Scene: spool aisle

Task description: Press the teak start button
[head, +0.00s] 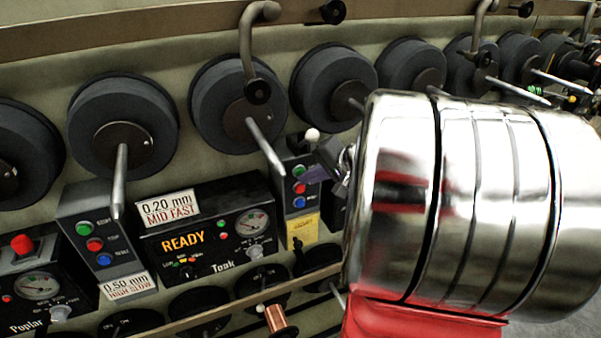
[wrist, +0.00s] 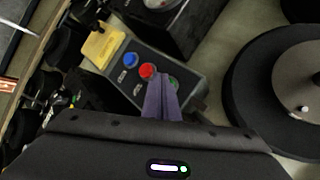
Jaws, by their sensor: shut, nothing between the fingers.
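The black Teak panel (head: 205,238) reads READY, under a 0.20 mm MID FAST label. Just right of it is a grey button box (head: 297,205) with green, red and blue buttons and a yellow note; I cannot read its lettering. Its green button (head: 299,170) is beside the purple fingertips of my gripper (head: 316,173). In the wrist view the shut, empty fingers (wrist: 162,100) partly cover the green button (wrist: 173,82), close to the red button (wrist: 147,71). The blue button (wrist: 131,60) is clear. I cannot tell whether the fingers touch the box.
Another button box (head: 97,240) with green, red and blue buttons stands left, by the Poplar panel (head: 38,287). Dark spools (head: 123,125) with projecting metal levers line the wall. A curved grey handle (head: 250,40) projects above. A yellow note (wrist: 103,45) shows beside the blue button.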

